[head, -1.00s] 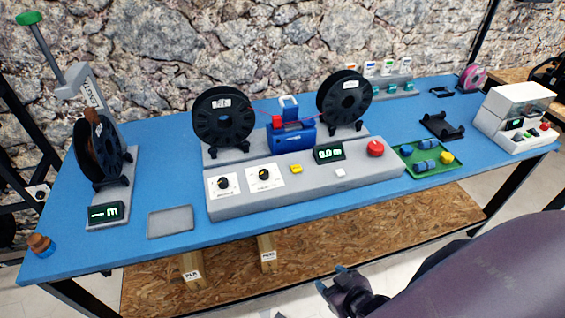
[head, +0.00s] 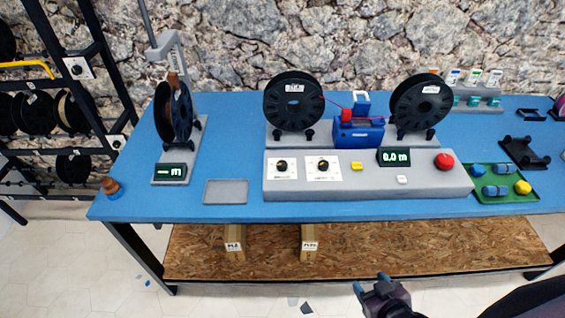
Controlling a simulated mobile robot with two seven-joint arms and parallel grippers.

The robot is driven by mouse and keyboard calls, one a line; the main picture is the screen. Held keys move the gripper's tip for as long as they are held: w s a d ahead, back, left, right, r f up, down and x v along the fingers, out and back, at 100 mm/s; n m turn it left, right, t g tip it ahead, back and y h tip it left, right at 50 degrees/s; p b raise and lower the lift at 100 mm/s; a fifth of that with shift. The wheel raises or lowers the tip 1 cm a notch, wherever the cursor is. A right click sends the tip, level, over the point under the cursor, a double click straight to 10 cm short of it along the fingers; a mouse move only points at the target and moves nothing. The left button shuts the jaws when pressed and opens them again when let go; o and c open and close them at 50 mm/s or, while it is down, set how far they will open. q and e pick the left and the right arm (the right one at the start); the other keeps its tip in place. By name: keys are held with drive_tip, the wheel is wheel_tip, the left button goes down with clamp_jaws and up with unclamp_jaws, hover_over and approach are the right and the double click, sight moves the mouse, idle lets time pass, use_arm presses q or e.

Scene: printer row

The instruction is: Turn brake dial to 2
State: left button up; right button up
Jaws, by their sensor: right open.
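Two dials with black knobs sit on white plates at the left of the grey control panel (head: 372,185): a left dial (head: 282,166) and a right dial (head: 323,165). Their lettering is too small to read, so I cannot tell which is the brake dial or where each points. My right gripper (head: 372,284) is open and empty, low in front of the table, below its front edge and well away from the dials. My left gripper is not in view.
The panel also carries a yellow button (head: 356,166), a display (head: 394,157) reading 0.0 m, a white button (head: 402,180) and a red button (head: 444,161). Two black spools (head: 293,103) stand behind. A grey pad (head: 226,192) lies left on the blue table (head: 240,150).

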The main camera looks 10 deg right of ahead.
drive_tip(key=w+a+r+n+y+b, duration=0.1)
drive_tip(key=w+a+r+n+y, duration=0.3)
drive_tip(key=w+a+r, duration=0.7)
drive_tip(key=w+a+r+n+y+b, duration=0.1)
drive_tip(key=w+a+r+n, duration=0.5)
drive_tip(key=w, duration=0.9)
drive_tip(key=w+a+r+n+y+b, duration=0.1)
drive_tip(key=w+a+r+n+y, duration=0.2)
drive_tip(key=w+a+r+n, duration=0.6)
drive_tip(key=n+g+h+b, duration=0.1)
drive_tip(key=n+g+h, duration=0.75)
drive_tip(key=g, duration=0.25)
approach(282, 163)
drive_tip(key=shift+y, duration=0.35)
drive_tip(key=f, duration=0.2)
drive_tip(key=f+b, duration=0.1)
drive_tip(key=f, duration=0.5)
drive_tip(key=shift+d+f+b, duration=0.15)
drive_tip(key=shift+d+b, duration=0.15)
drive_tip(key=shift+b, duration=0.1)
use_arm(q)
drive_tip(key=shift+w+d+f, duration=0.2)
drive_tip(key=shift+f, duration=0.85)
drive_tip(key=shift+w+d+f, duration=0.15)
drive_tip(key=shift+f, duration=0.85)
use_arm(e)
drive_tip(key=shift+f, duration=0.55)
